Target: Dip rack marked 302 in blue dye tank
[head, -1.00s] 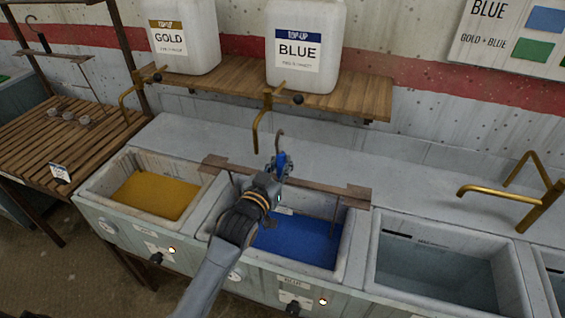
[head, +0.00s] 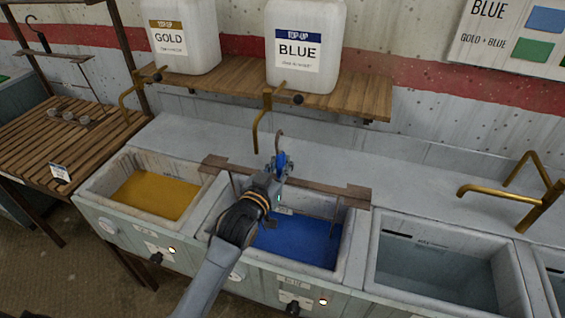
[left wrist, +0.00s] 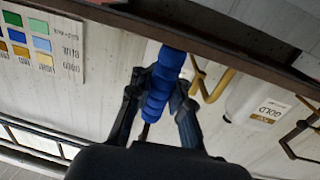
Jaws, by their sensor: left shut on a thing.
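A rack with a brown crossbar (head: 325,187), a hook on top and thin hanging legs is over the blue dye tank (head: 349,240). Its marking cannot be read. My left gripper (head: 281,172) is shut on the rack's blue ribbed handle (left wrist: 163,85), which stands between its fingers in the left wrist view. The crossbar spans the tank. The legs hang down inside the tank in front of the blue dye (head: 300,242); my arm hides part of them, and whether they touch the dye is unclear. My right gripper is not in view.
A gold dye tank (head: 96,186) is at left and a tank of clear-looking liquid (head: 376,245) at right. A slatted table (head: 30,130) is at far left.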

